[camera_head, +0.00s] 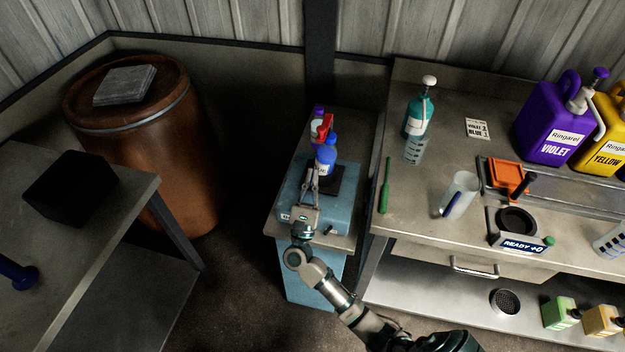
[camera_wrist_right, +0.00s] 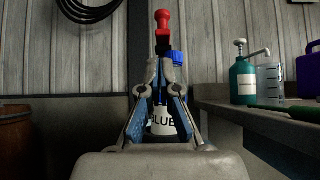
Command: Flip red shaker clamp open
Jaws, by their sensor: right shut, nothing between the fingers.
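The red clamp handle (camera_head: 325,127) stands up at the back of the blue shaker box (camera_head: 291,190). In the right wrist view the red handle (camera_wrist_right: 163,22) is upright on a dark stem, above my fingertips. A blue bottle (camera_head: 326,160), labelled BLUE, stands on the shaker; in the wrist view its label (camera_wrist_right: 162,122) shows between my fingers. My right gripper (camera_head: 316,172) is shut and empty in front of the bottle, below the handle. Whether it touches the bottle is unclear. The clamp's lower part is hidden. My left gripper is out of view.
A purple-capped bottle (camera_head: 318,112) stands behind the clamp. The bench (camera_head: 400,215) at right holds a teal pump bottle (camera_head: 417,118), a green tool (camera_head: 385,187) and a clear beaker (camera_head: 460,194). A rusty barrel (camera_head: 150,150) stands left. Dark floor lies between barrel and shaker.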

